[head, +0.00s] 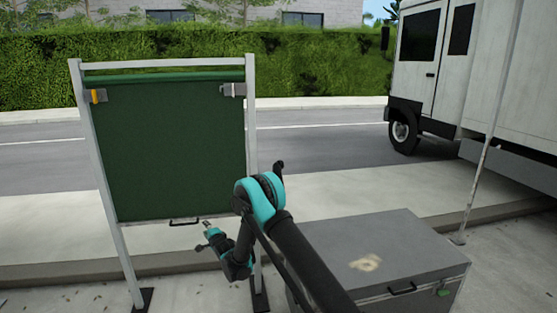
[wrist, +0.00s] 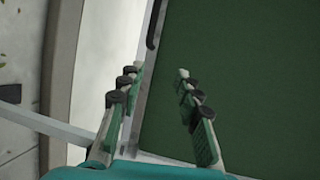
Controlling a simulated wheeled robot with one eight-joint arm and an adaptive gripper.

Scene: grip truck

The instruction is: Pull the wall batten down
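A green screen (head: 175,150) hangs between two upright pale posts and fills the right of the wrist view (wrist: 250,80). Its lower edge, which I take for the wall batten, carries a black handle (head: 184,222), also at the top of the wrist view (wrist: 153,25). My gripper (head: 207,226) is just right of the handle and near the lower edge. In the wrist view my gripper (wrist: 158,72) is open, its two fingers apart with nothing held between them. The pale edge strip passes between the fingers in the picture; I cannot tell whether they touch it.
The right post (head: 251,150) stands close to my gripper. A grey metal box (head: 400,245) with a black handle sits on the ground at right. A white truck (head: 470,80) is parked behind it. The pavement (head: 60,225) left of the frame is clear.

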